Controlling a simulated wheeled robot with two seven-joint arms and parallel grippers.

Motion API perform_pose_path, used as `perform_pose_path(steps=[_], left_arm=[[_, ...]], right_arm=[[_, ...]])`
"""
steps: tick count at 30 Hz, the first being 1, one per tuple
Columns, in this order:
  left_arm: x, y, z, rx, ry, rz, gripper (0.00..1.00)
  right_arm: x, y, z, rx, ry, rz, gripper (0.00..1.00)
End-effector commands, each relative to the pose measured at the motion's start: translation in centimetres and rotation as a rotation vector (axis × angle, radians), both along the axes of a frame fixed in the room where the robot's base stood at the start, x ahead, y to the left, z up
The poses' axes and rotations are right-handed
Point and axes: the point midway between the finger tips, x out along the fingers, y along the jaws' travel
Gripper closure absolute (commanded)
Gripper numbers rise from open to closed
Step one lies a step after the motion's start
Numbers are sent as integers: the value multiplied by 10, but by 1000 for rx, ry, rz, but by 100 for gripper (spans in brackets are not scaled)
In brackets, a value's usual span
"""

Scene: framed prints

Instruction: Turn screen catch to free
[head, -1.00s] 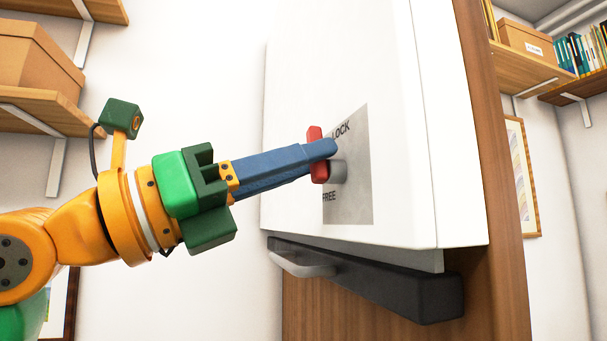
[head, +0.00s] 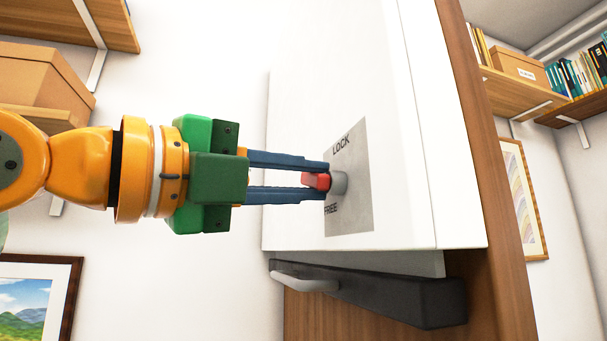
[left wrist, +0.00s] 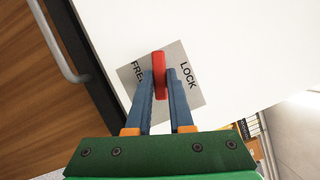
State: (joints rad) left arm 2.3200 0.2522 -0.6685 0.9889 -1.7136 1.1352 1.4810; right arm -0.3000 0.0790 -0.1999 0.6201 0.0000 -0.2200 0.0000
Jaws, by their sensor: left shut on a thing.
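The screen catch is a red handle (head: 315,181) on a round grey hub (head: 339,183). It sits on a grey plate (head: 352,217) with LOCK printed at the top and FREE at the bottom. My left gripper (head: 326,180) is shut on the red handle, one blue finger above it and one below. In the left wrist view, the red handle (left wrist: 159,62) stands between the fingers, with FREE to its left and LOCK to its right. It lies about midway between the two words. My right gripper is not in view.
The plate is on a white panel (head: 300,120) mounted on a brown wooden board (head: 505,230). Below the panel is a dark bar (head: 420,300) with a grey handle (head: 300,281). Shelves with boxes stand at both sides; a framed print (head: 35,300) hangs at the lower left.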

Motion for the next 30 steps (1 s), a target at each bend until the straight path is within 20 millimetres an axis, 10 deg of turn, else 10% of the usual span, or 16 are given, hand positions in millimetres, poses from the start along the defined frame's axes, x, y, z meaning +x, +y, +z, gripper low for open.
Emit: perform_pose_path(steps=[30], left_arm=[[0, 0, -3, -110, 339, -2, 100]], right_arm=[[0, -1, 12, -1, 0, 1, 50]])
